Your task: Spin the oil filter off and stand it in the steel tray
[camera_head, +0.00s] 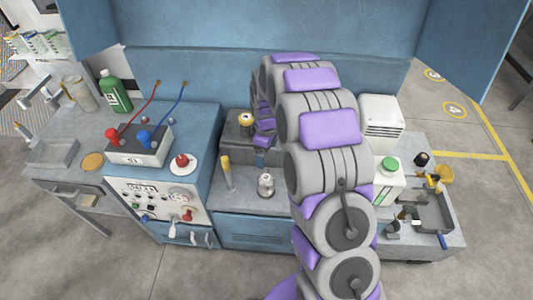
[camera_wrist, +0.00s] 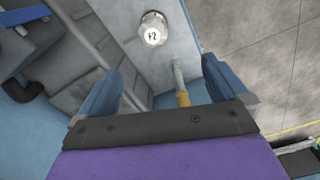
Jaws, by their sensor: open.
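My gripper (camera_wrist: 160,92) is open, with two blue fingers spread apart and nothing between them in the wrist view. In the head view, its blue end (camera_head: 261,158) is partly hidden by my arm and hangs over the middle of the bench. A shallow grey metal tray (camera_head: 437,214) is on the right bench.
A small silvery canister (camera_head: 266,186) stands below my gripper; it also shows in the wrist view (camera_wrist: 153,30). A control box with red and blue leads (camera_head: 140,148) is left. A white jug (camera_head: 388,185) is right.

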